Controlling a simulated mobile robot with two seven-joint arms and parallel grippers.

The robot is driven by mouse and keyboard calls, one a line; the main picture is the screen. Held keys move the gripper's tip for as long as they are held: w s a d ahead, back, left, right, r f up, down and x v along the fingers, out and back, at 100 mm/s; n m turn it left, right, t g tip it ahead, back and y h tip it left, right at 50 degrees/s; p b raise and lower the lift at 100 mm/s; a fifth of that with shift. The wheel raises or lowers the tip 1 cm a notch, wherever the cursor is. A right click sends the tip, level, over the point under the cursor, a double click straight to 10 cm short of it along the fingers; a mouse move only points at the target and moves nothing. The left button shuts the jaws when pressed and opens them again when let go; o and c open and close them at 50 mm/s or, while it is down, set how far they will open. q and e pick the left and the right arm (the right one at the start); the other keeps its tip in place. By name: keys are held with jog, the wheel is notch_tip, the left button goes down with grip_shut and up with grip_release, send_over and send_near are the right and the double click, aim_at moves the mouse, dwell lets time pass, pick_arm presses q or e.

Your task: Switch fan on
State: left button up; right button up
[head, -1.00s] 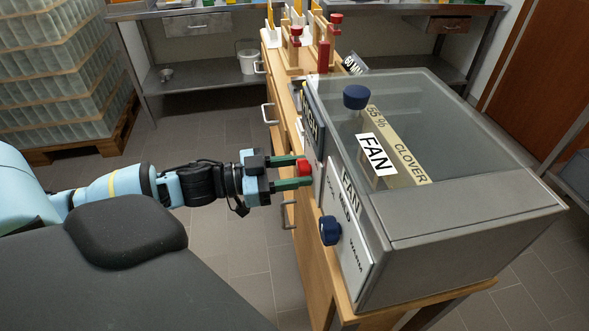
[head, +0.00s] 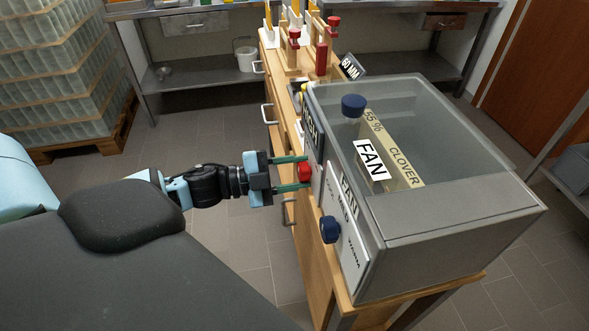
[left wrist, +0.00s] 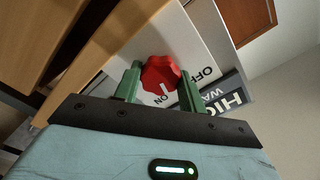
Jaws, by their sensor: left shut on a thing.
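The fan box (head: 460,235) is a grey case with a clear lid and FAN labels, on a wooden stand. A red knob (head: 304,172) sits on its front side, and it also shows in the left wrist view (left wrist: 158,72). My left gripper (head: 308,172) is shut on the red knob, one green finger on each side. In the left wrist view the gripper (left wrist: 160,76) has the words OFF and ON beside the knob; a white mark on the knob lies close to ON. My right gripper is not in view.
A blue knob (head: 330,230) is on the lower white panel, nearer me. Drawer handles (head: 288,213) stick out below the panel. Red-topped clamps (head: 294,45) stand behind.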

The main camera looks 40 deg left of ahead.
pick_arm(q)
jog(key=shift+m, duration=2.1)
jog(key=o, duration=1)
jog(key=shift+s+a+f, duration=0.1)
jog(key=shift+s+a, duration=0.25)
jog(key=shift+s, duration=0.1)
jog(key=shift+v, duration=3.35)
